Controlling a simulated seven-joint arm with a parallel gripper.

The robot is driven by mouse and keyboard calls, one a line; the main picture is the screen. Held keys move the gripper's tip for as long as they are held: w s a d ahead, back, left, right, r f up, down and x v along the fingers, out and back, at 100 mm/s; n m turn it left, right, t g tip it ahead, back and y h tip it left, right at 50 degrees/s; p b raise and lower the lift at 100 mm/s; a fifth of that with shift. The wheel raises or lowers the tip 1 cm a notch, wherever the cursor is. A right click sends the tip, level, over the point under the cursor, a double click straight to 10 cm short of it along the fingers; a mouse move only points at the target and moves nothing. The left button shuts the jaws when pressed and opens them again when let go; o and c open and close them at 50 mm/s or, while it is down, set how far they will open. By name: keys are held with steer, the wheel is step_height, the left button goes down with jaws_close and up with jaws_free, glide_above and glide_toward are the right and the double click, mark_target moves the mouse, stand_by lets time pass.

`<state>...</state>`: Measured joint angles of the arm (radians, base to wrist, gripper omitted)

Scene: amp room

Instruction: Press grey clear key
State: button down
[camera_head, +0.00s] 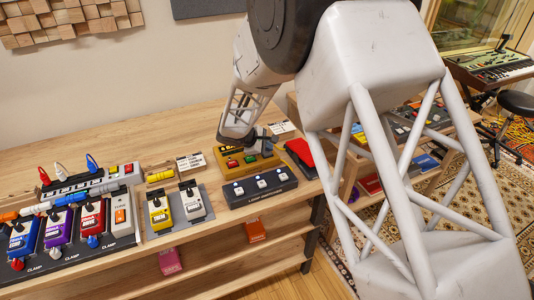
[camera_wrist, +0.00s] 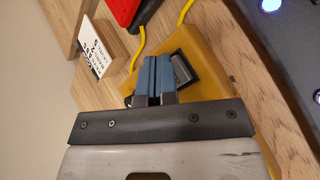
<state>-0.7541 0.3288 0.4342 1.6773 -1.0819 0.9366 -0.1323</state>
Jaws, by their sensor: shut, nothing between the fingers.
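A yellow pedal box (camera_head: 262,163) sits on the wooden bench in the head view, with red and green buttons on its face. In the wrist view the same yellow box (camera_wrist: 215,62) fills the middle. A dark grey key (camera_wrist: 184,69) shows on it just right of my fingers; I cannot read any label on it. My gripper (camera_wrist: 155,60) has its two blue-tipped fingers together with nothing between them. The tips are over the box beside the grey key; whether they touch it cannot be told. In the head view my gripper (camera_head: 265,141) is partly hidden at the back of the box.
A black switch box (camera_head: 259,187) with lit buttons stands in front of the yellow box. A red pedal (camera_head: 300,157) is at its right. A small sign (camera_head: 190,163) stands at left, near yellow and grey pedals. Cables run beside the box in the wrist view.

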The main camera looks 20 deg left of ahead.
mark_target(267, 154)
steer(key=shift+f, duration=0.5)
stand_by(0.9)
steer(key=shift+r, duration=0.95)
steer(key=shift+r, duration=2.55)
